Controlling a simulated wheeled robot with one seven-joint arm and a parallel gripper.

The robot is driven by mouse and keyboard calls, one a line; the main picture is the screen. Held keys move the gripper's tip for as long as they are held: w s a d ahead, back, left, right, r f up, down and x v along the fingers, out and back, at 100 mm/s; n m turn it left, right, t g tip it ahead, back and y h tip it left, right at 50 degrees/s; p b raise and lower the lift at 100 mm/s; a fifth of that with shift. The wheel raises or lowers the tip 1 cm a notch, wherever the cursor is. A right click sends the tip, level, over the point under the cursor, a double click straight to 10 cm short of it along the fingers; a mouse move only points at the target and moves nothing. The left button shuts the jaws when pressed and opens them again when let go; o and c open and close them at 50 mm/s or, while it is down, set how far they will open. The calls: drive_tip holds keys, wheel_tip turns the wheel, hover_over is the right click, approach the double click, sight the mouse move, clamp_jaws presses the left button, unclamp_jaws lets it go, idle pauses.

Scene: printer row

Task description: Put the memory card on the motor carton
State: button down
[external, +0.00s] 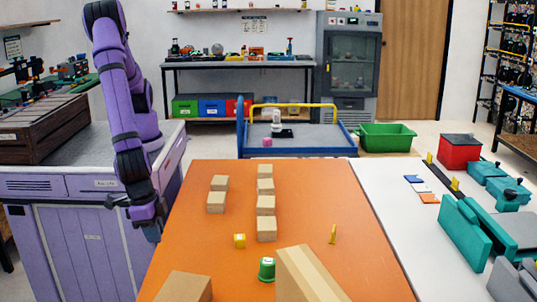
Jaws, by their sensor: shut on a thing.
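My gripper (148,222) hangs at the left edge of the orange table, beside the purple cabinet. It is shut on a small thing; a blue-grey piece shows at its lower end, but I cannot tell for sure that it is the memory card. Several small tan cartons (266,204) stand on the orange table, to the right of my gripper. Two larger tan cartons (312,278) stand at its near edge, cut off by the frame. I can read no labels, so I cannot tell which is the motor carton.
The orange table's right part is mostly clear.

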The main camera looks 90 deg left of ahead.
hover_over(184, 292)
drive_tip(key=shift+s+f, duration=0.35)
drive_tip(key=shift+f, duration=2.15)
drive_tip(key=shift+f, duration=0.15)
drive_tip(key=c, duration=1.1)
unclamp_jaws()
